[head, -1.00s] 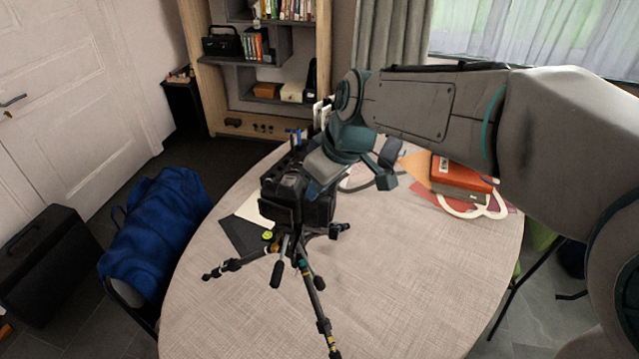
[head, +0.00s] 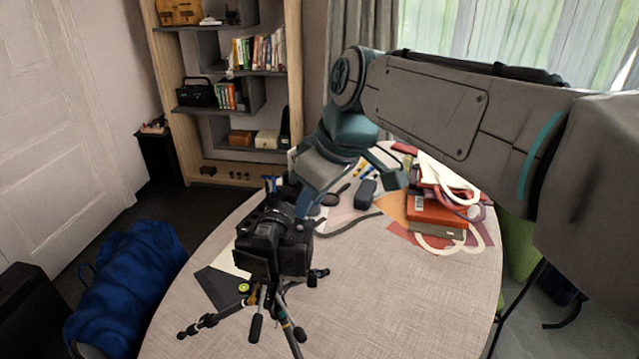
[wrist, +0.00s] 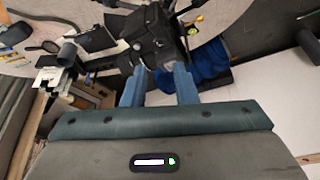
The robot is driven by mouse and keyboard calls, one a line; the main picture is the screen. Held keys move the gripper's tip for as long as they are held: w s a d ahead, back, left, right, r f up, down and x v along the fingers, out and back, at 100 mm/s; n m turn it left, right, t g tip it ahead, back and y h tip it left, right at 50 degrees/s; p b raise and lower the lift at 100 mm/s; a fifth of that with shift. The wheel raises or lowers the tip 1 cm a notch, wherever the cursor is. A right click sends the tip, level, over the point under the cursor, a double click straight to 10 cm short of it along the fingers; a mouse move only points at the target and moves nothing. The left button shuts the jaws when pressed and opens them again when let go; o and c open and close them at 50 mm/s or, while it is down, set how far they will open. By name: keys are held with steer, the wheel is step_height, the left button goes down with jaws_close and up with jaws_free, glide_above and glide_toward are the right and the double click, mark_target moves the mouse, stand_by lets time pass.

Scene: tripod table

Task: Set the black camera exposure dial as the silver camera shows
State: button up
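The black camera (head: 268,243) stands on a small tripod (head: 284,315) at the near left of the round table, and it also shows at the top of the wrist view (wrist: 152,38). The exposure dial cannot be made out. I cannot identify a silver camera in either view.
The table (head: 400,300) is bare at its front right. Red boxes (head: 435,208) and papers lie at the right back. A dark folder (head: 218,287) lies left of the tripod. A blue bag (head: 128,280) is beside the table. A bookshelf (head: 225,90) stands behind.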

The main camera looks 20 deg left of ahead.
steer(key=shift+v, duration=2)
